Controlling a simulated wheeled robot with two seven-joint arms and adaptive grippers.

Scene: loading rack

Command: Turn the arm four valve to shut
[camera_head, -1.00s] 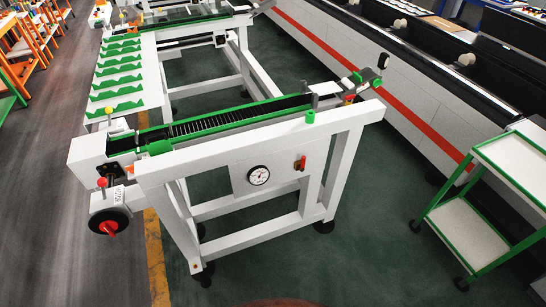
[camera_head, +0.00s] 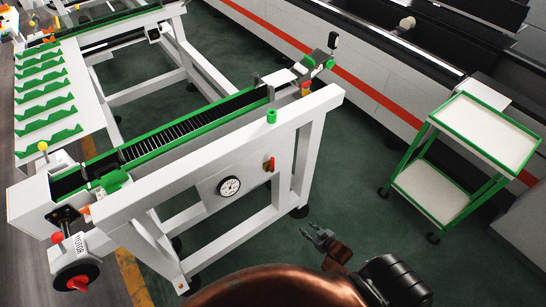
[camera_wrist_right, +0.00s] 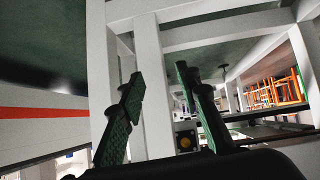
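A small red valve handle (camera_head: 269,164) sits on the front panel of the white rack frame, right of a round white dial gauge (camera_head: 229,186). The handle stands roughly upright; no label is readable. My right gripper (camera_head: 319,236) is below and to the right of the handle, in front of the rack and well apart from it. In the right wrist view its two dark green fingers (camera_wrist_right: 160,80) are spread apart with nothing between them. The valve cannot be made out in the wrist view. My left gripper is not in view.
The white rack (camera_head: 315,112) has legs and cross beams. A red knob (camera_head: 77,283) is on the motor end at the lower left. A green and white cart (camera_head: 436,190) stands at the right. Green floor lies open between rack and cart.

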